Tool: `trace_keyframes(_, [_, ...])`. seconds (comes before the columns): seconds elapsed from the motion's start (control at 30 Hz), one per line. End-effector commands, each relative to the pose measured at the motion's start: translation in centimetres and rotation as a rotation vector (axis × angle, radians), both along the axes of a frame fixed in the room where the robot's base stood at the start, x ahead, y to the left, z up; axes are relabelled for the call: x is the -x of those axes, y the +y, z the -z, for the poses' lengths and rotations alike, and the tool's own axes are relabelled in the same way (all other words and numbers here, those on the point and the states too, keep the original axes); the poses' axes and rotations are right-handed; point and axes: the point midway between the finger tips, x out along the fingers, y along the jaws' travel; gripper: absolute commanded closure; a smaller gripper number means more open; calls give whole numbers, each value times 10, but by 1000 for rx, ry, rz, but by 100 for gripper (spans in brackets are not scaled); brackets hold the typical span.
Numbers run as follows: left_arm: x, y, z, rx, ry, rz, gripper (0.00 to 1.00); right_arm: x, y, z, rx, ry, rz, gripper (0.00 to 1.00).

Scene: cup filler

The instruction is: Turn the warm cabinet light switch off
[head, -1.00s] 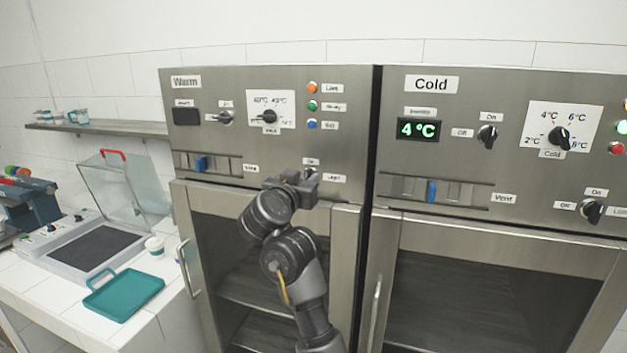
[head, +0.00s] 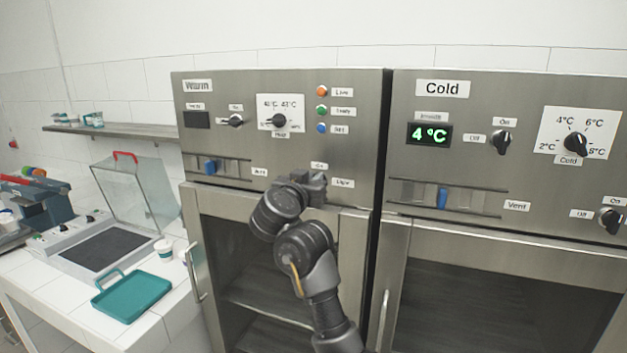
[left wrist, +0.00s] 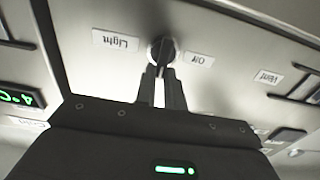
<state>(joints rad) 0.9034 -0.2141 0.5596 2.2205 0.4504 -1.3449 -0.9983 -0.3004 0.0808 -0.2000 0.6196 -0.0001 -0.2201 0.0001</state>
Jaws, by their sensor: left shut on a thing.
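The warm cabinet (head: 250,150) is a steel unit with a "Warm" label at its top left. Its light switch is a small dark knob (left wrist: 163,50), seen in the left wrist view between an upside-down "Light" label (left wrist: 115,40) and an "Off" label (left wrist: 199,58). My left gripper (left wrist: 161,74) is shut on this knob, with one finger on each side. In the head view the left gripper (head: 312,188) is up against the panel below the "On" label (head: 319,166) and hides the knob. I cannot tell the knob's exact setting. My right gripper is not in view.
The cold cabinet (head: 475,95) stands close at the right, its display reading 4 °C. A vent slider (head: 210,167) and other warm-panel knobs lie left of and above my gripper. A teal tray (head: 133,297) and a glass-lidded device (head: 105,248) are on the left counter.

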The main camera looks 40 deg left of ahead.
Motion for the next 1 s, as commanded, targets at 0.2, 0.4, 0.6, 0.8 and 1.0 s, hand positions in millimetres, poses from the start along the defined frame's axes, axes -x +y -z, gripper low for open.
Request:
trace_keyframes(0.2, [0,0,0,41,-14,0,100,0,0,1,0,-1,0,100])
trace_keyframes(0.4, [0,2,1,150,-53,1,100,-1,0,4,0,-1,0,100])
trace_keyframes(0.6, [1,5,2,318,-111,1,100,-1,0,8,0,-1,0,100])
trace_keyframes(0.8, [2,8,3,499,-175,2,100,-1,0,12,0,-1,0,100])
trace_keyframes(1.0, [3,10,5,680,-237,3,100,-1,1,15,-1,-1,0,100])
